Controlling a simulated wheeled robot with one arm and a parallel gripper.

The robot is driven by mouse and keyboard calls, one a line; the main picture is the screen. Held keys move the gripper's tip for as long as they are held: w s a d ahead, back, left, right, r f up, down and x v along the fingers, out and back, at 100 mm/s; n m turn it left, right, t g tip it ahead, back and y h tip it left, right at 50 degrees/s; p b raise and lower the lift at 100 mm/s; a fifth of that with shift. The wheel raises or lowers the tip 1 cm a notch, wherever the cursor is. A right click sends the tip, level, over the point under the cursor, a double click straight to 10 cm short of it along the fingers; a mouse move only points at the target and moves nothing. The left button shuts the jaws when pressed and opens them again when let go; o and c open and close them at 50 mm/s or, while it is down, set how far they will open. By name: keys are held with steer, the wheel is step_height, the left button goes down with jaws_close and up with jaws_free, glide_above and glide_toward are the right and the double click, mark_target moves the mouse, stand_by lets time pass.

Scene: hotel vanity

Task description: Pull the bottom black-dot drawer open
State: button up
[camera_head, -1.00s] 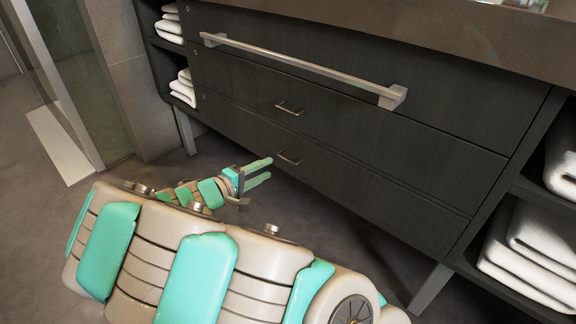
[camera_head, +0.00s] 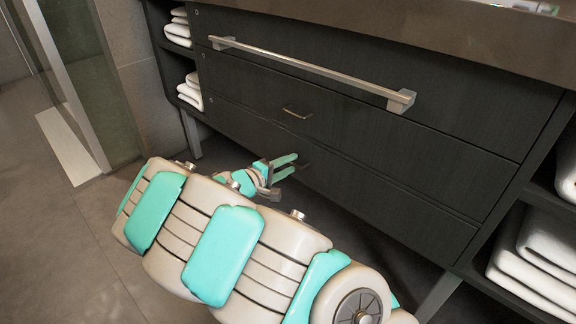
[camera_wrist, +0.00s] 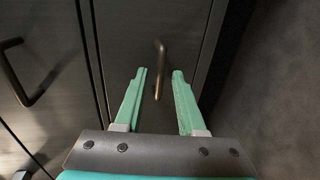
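The bottom drawer (camera_head: 385,203) is a dark wood-grain front, flush with the cabinet and closed. Its handle is mostly hidden behind my gripper in the head view. In the wrist view the bottom drawer front (camera_wrist: 122,35) fills the middle, and its small metal bar handle (camera_wrist: 158,68) stands just ahead of and between my fingertips. My gripper (camera_head: 294,163) is at the bottom drawer front; in the wrist view my gripper (camera_wrist: 160,75) is open, one green finger on each side of the handle. I see no contact with the handle. A black dot cannot be made out.
The middle drawer handle (camera_head: 297,112) is above, and it shows at left in the wrist view (camera_wrist: 22,82). A long metal towel bar (camera_head: 310,68) juts from the top drawer. White towels (camera_head: 540,255) fill side shelves. Floor (camera_head: 60,235) at left is clear.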

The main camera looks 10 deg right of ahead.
jaws_close()
stand_by(1.2)
